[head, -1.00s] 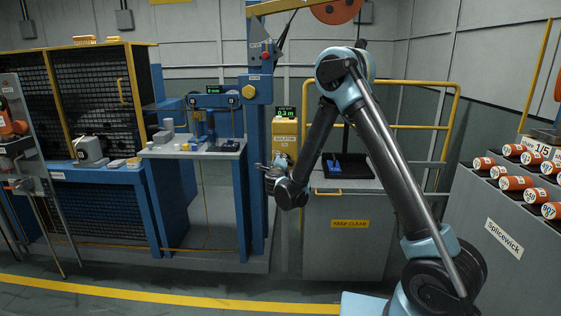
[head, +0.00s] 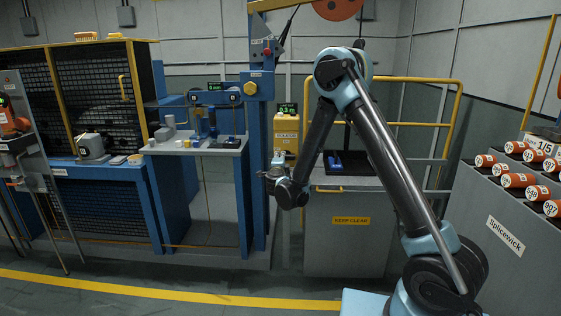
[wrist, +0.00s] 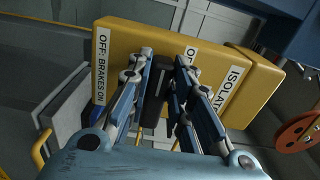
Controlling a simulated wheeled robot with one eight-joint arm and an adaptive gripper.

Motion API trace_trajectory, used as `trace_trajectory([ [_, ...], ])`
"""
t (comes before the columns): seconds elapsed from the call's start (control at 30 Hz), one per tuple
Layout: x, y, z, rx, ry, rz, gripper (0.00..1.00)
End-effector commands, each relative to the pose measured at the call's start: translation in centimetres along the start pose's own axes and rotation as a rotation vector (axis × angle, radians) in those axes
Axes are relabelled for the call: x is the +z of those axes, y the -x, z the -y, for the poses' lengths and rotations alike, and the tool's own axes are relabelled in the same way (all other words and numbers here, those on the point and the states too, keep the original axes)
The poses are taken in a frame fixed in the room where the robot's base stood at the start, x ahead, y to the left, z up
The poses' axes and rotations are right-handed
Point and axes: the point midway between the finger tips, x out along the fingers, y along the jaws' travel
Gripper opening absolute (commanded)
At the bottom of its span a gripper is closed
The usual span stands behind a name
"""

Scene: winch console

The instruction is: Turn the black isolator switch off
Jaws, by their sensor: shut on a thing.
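The isolator is a yellow box (head: 285,134) on a post behind the blue column in the head view. In the head view my gripper (head: 268,176) is small and the handle is not discernible.
A small green-lit display (head: 288,108) stands above the isolator. The blue column (head: 260,150) is close to my gripper's left. A grey cabinet (head: 345,240) marked "KEEP CLEAR" and a yellow rail (head: 455,120) are to the right.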

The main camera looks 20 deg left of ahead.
Motion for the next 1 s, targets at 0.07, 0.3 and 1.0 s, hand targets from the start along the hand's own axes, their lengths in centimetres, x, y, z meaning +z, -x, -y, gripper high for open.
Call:
trace_trajectory([
  [0.07,0.2,0.1,-0.1,0.002,-0.001,0.005,0.0],
  [0.3,0.3,0.1,-0.1,0.003,-0.002,0.006,0.0],
  [1.0,0.1,3.0,-0.1,0.001,-0.001,0.004,0.4],
])
